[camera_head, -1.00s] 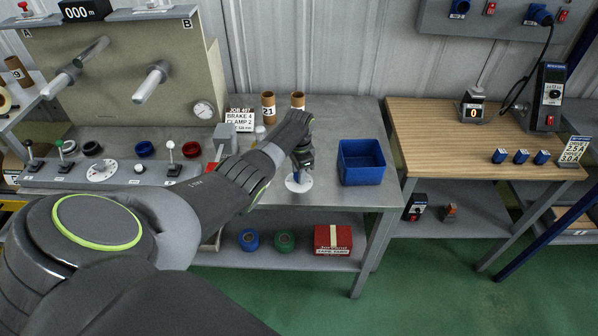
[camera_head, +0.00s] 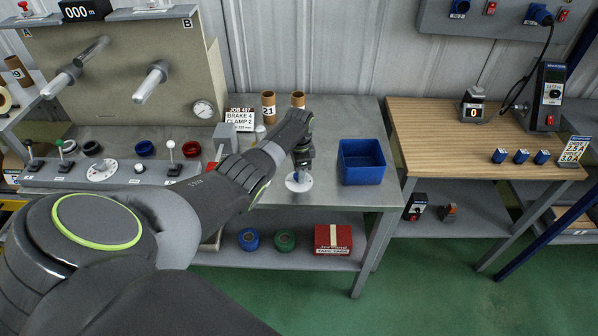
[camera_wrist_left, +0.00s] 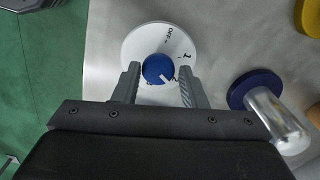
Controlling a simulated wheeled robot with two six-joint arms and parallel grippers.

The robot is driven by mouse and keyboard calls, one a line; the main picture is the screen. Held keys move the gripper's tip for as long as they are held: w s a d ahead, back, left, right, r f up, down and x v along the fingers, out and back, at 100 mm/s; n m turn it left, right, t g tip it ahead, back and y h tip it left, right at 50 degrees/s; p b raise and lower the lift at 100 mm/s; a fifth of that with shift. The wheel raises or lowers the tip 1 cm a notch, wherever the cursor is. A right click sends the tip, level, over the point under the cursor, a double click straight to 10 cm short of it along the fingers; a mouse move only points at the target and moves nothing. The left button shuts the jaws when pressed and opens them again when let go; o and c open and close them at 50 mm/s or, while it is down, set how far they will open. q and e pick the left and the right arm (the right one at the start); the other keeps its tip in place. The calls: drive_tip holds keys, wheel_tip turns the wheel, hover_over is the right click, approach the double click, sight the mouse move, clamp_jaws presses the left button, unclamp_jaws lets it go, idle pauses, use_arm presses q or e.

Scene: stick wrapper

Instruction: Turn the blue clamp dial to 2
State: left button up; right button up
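The blue clamp dial (camera_wrist_left: 157,67) is a round knob on a white disc (camera_wrist_left: 133,42) with OFF and other marks around it. A white pointer line on the knob points to the lower right in the wrist view; the mark it faces is partly hidden. My left gripper (camera_wrist_left: 158,72) is open, pointing down, with one finger on each side of the knob and a narrow gap showing at each side. In the head view the left gripper (camera_head: 301,172) stands over the white disc (camera_head: 299,183) near the bench's front edge and hides most of the knob. My right gripper is not in view.
A job card (camera_head: 239,119) reads BRAKE 4, CLAMP 2. A blue bin (camera_head: 361,162) stands to the right of the dial. Cardboard tubes (camera_head: 268,107) stand behind. In the wrist view a metal post with a dark blue base (camera_wrist_left: 258,90) is right of the gripper.

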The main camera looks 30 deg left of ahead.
use_arm(q)
drive_tip(key=shift+o, duration=1.4)
drive_tip(key=shift+s, duration=0.1)
drive_tip(key=shift+f, duration=0.1)
drive_tip(key=shift+r, duration=0.7)
wheel_tip(320, 180, up, 16)
drive_tip(key=b, duration=0.1)
drive_tip(key=shift+b, duration=0.3)
